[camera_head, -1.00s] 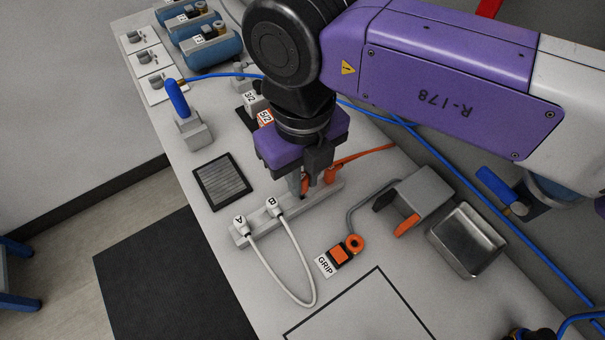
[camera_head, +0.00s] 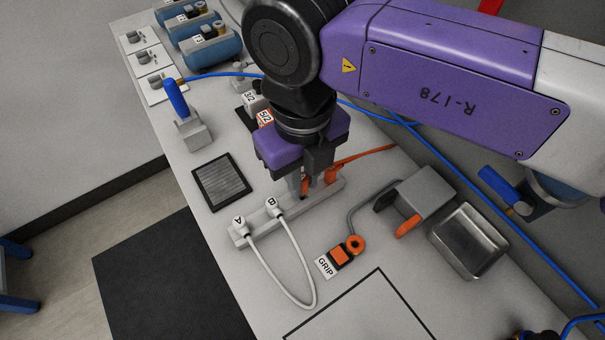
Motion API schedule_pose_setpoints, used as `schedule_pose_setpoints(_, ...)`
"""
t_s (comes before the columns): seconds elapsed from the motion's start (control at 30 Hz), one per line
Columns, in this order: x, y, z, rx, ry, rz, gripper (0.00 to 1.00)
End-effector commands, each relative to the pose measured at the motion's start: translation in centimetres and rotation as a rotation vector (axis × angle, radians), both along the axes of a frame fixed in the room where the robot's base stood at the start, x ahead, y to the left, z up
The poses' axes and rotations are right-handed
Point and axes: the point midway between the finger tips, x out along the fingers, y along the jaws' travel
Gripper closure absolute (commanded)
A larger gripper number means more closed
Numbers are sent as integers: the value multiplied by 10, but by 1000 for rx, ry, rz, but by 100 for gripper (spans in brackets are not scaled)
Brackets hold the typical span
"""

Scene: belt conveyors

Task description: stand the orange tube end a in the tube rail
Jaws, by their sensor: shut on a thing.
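My gripper (camera_head: 314,183) is over the right part of the grey tube rail (camera_head: 254,222), pointing down. It is shut on an orange tube end (camera_head: 305,185) at the rail. The fingers hide much of this end, and I cannot tell how deep it sits or read a letter on it. Another orange end (camera_head: 331,175) shows just right of the fingers, and the orange tube (camera_head: 365,155) runs from there to the right. The white tube's ends A (camera_head: 239,224) and B (camera_head: 274,205) stand in the left part of the rail.
The white tube (camera_head: 311,270) loops in front of the rail. A GRIP-labelled fitting (camera_head: 340,256), a grey block with an orange part (camera_head: 424,194) and a metal tray (camera_head: 468,241) lie to the right. A dark ribbed pad (camera_head: 222,181) is on the left. The outlined square in front is empty.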

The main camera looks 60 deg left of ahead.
Motion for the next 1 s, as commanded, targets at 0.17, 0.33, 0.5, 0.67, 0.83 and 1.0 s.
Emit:
schedule_pose_setpoints(0.17,0,0,-2,0,0,0,100)
schedule_pose_setpoints(0.33,0,0,-6,0,0,0,100)
schedule_pose_setpoints(0.5,0,0,-8,0,0,0,100)
schedule_pose_setpoints(0.67,0,0,-8,0,0,0,100)
schedule_pose_setpoints(0.83,0,0,-8,0,0,0,100)
schedule_pose_setpoints(1.0,0,0,-8,0,0,0,100)
